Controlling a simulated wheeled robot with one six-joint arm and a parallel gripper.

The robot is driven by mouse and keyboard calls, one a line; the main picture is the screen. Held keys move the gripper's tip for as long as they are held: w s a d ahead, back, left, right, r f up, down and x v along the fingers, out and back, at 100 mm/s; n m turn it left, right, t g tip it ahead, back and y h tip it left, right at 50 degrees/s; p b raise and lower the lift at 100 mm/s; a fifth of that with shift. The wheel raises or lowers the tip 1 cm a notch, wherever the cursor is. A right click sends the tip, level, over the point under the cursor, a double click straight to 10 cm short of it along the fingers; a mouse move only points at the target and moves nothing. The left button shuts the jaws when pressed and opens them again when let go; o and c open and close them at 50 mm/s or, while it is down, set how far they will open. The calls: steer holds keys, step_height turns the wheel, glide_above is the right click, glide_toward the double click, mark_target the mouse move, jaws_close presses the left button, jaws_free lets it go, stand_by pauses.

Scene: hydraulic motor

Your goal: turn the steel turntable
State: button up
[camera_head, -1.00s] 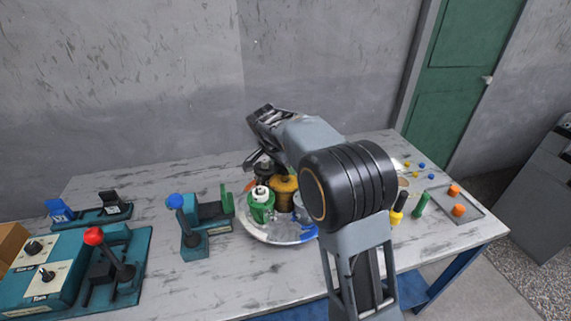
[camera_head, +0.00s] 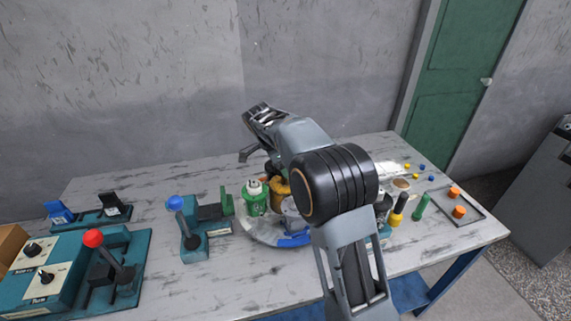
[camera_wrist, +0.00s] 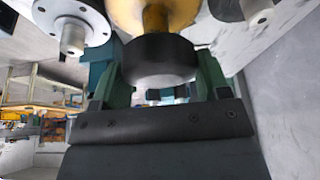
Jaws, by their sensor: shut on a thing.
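The steel turntable (camera_head: 258,231) is a round shiny plate on the workbench, partly hidden behind my arm in the head view. On it stand a green-and-white part (camera_head: 256,198), a brass-yellow part (camera_head: 280,191) and a grey part (camera_head: 294,216). A blue patch (camera_head: 296,240) shows near its front rim. In the wrist view, my gripper (camera_wrist: 160,80) has its dark green fingers on either side of a black round part (camera_wrist: 158,52) and is shut on it. A yellow body (camera_wrist: 153,14) shows beyond that part. My arm hides the grip in the head view.
A blue-knobbed lever (camera_head: 176,205) stands just left of the turntable, and a red-knobbed control box (camera_head: 93,238) is further left. Yellow (camera_head: 397,212) and green (camera_head: 420,206) cylinders stand to the right, near a tray (camera_head: 470,207) with orange pieces. The wall is behind.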

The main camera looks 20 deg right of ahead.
steer(key=shift+m, duration=0.3)
stand_by(0.5)
steer(key=o, duration=1.3)
steer(key=p+v, duration=0.1)
steer(key=v, duration=1.3)
steer(key=shift+w, duration=0.1)
